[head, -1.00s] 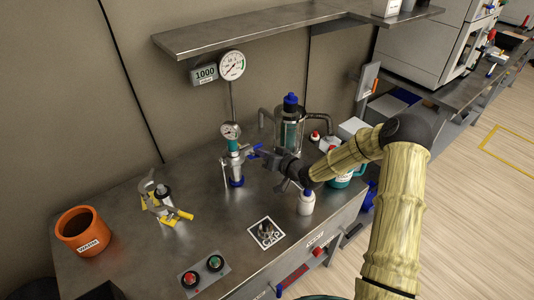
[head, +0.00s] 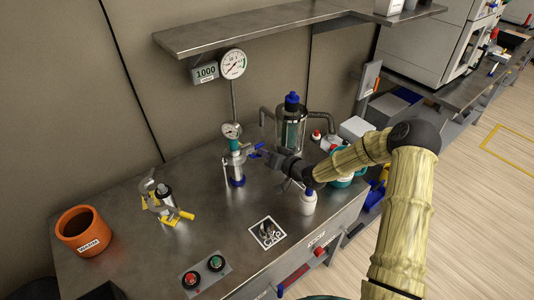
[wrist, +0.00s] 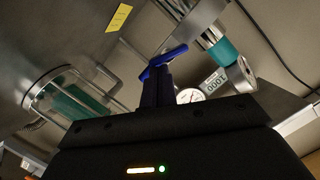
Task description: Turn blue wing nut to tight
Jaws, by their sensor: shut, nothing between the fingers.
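The blue wing nut (head: 257,147) sticks out from the right side of a small metal fitting (head: 235,165) with a gauge on top. In the wrist view the wing nut (wrist: 166,56) shows as a blue bar lying slantwise, just beyond my fingertips. My gripper (head: 265,154) is at the wing nut, coming from the right. In the wrist view my gripper (wrist: 155,72) has its dark fingers together with nothing between them. I cannot tell whether the fingertips touch the wing nut.
A glass vessel (head: 291,130) with a blue cap and metal pipes stands close behind my gripper. A white bottle (head: 308,202) stands below my wrist. A clamp (head: 160,200) and an orange pot (head: 83,232) are at left. The front middle of the bench is mostly clear.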

